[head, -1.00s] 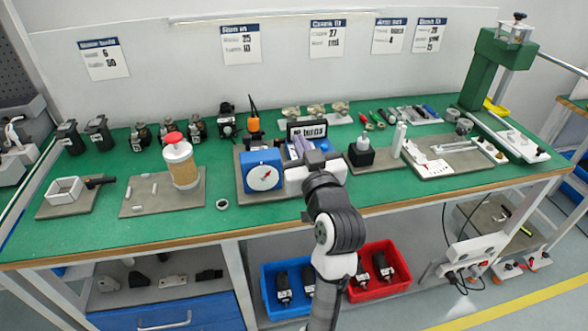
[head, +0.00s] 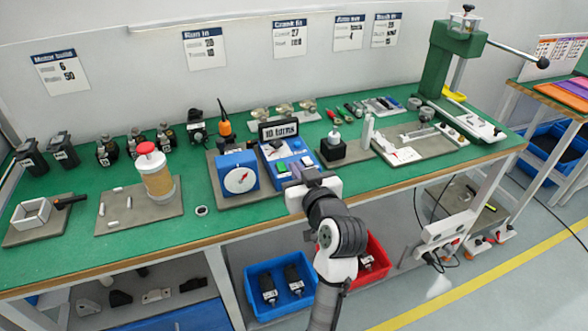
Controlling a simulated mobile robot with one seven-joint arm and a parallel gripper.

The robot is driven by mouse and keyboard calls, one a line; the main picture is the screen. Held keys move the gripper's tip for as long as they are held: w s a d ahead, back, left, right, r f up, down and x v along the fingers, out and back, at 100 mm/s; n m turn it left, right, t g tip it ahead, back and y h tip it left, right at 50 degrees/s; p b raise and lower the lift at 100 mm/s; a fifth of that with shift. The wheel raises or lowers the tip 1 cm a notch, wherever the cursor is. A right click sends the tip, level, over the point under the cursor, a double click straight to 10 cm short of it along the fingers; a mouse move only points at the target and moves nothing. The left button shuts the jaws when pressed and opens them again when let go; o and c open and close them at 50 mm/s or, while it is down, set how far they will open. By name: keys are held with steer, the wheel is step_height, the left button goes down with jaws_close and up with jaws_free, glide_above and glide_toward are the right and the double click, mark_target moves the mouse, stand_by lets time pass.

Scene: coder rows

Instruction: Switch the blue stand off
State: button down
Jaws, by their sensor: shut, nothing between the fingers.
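The blue stand (head: 270,165) is on the green bench, right of the blue dial box. Its black-framed display (head: 278,130) reads "10 turns". A green button (head: 281,167) and paler controls show on its sloping top. My gripper (head: 303,174) is shut and empty at the front right of the stand. It covers the stand's lower right part in the picture. I cannot tell whether the fingers touch it, and any control behind them is hidden.
The blue dial box (head: 237,172) stands close on the left. A black block (head: 333,150) with a metal knob is on the right. A cream cylinder with a red cap (head: 146,148) is further left. Blue and red bins sit below.

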steer(key=p, duration=0.2)
glide_above(285, 172)
steer(key=shift+s+f, duration=0.2)
steer(key=shift+f, duration=0.4)
step_height(285, 172, down, 3)
steer(key=shift+r, duration=0.15)
steer(key=shift+f, duration=0.55)
steer(key=shift+w, duration=0.1)
steer(key=shift+r+p, duration=0.1)
steer(key=shift+p, duration=0.65)
steer(key=shift+f+g, duration=0.25)
steer(key=shift+g, duration=0.15)
steer(key=r+p, duration=0.2)
steer(key=r, duration=0.1)
steer(key=r+p, duration=0.1)
steer(key=r, duration=0.1)
steer(key=shift+w+a+p, duration=0.1)
steer(key=shift+w+p, duration=0.15)
steer(key=shift+p, duration=0.15)
steer(key=b+v, duration=0.3)
steer(key=v, duration=0.6)
steer(key=shift+s+r, duration=0.25)
steer(key=shift+r, duration=0.2)
